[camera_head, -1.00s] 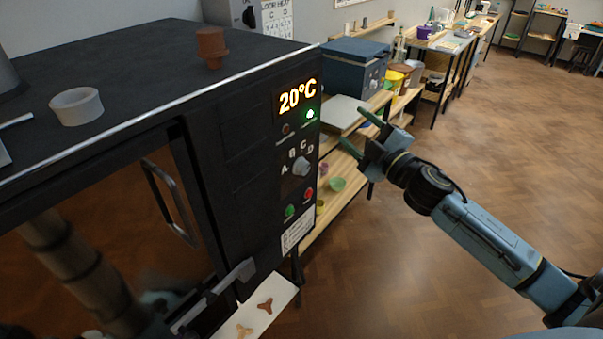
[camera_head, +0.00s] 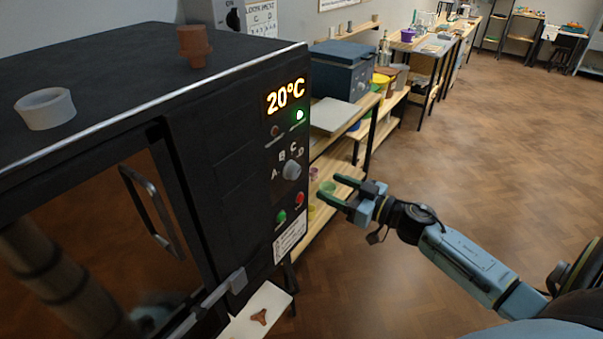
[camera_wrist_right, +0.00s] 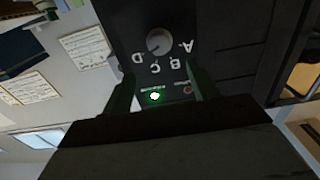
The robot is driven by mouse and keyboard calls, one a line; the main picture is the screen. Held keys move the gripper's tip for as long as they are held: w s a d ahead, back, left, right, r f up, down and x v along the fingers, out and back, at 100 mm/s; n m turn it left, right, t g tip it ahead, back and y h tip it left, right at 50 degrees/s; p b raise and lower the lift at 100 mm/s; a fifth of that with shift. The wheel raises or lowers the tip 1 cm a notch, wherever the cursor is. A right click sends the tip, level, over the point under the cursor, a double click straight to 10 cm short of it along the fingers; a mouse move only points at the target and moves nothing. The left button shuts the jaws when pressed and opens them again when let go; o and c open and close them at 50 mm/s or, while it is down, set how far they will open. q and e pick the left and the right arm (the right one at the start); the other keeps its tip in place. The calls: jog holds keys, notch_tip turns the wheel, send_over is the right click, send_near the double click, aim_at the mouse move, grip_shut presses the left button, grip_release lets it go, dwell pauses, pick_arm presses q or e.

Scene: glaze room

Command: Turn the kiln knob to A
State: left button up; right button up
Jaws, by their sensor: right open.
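The kiln (camera_head: 218,160) is a large black box on the left. I cannot tell which letter the knob points at. My right gripper (camera_head: 329,187) is open and empty, right of the knob and slightly lower, apart from it. In the right wrist view the knob (camera_wrist_right: 158,41) appears upside down beyond and between the two fingers (camera_wrist_right: 163,78). My left gripper is not in view.
The display (camera_head: 286,96) reads 20°C beside a lit green lamp (camera_head: 299,114). Green (camera_head: 281,216) and red (camera_head: 299,199) buttons sit below the knob. The door handle (camera_head: 150,210) juts out at left. A wooden shelf unit (camera_head: 325,215) stands behind my gripper; open floor lies right.

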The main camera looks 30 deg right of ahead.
aim_at(297, 172)
jog(key=x, duration=0.9)
jog(key=shift+w+a, duration=0.2)
jog(key=shift+w, duration=0.15)
jog(key=shift+c, duration=0.3)
jog(key=c, duration=0.9)
